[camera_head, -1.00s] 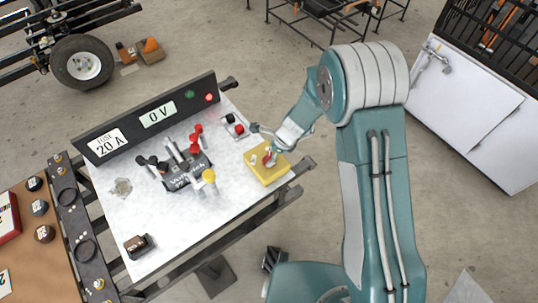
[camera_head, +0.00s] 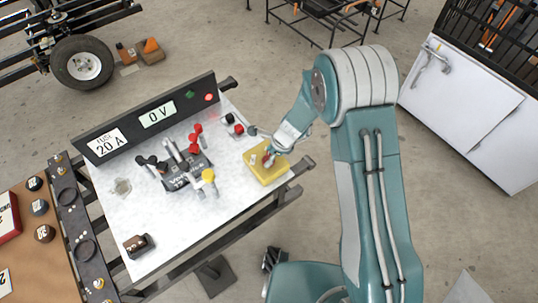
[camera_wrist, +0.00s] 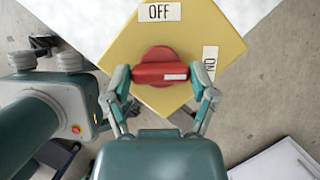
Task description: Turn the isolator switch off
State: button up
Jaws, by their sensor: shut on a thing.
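The isolator switch is a yellow box (camera_head: 264,176) on the right end of the white tabletop. In the wrist view, its yellow face (camera_wrist: 130,45) carries an OFF label (camera_wrist: 159,12) at the top and an ON label (camera_wrist: 209,62) at the right. The red knob (camera_wrist: 158,54) has a bar handle lying across the picture, with its white mark at the right end, on the ON label's side. My gripper (camera_wrist: 160,76) is shut on the knob, one finger at each end of the handle. In the head view my gripper (camera_head: 270,154) partly hides the knob.
A black panel (camera_head: 133,128) along the table's back edge reads 0 V and 20 A. A vice-like fixture with clamps (camera_head: 186,177) stands mid-table, left of the switch. Small red and black terminals (camera_head: 238,130) sit behind the switch. The table's front is mostly clear.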

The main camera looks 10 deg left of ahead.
jog(key=shift+w, duration=0.1)
jog(key=n+g, duration=0.1)
jog(key=n, duration=0.3)
jog(key=shift+w+n+g+h, duration=0.1)
jog(key=shift+n+g+h, duration=0.3)
jog(key=n+g+h, duration=0.1)
jog(key=n, duration=0.3)
jog(key=shift+a+n, duration=0.1)
jog(key=shift+n, duration=0.2)
jog(key=n, duration=0.2)
jog(key=n+g+h, duration=0.1)
jog(key=n, duration=0.1)
jog(key=shift+a+h, duration=0.1)
jog(key=shift+h, duration=0.2)
jog(key=shift+w+n+h, duration=0.1)
jog(key=shift+n+h, duration=0.6)
jog(key=shift+n, duration=1.4)
jog(key=o, duration=1)
jog(key=shift+a, duration=0.1)
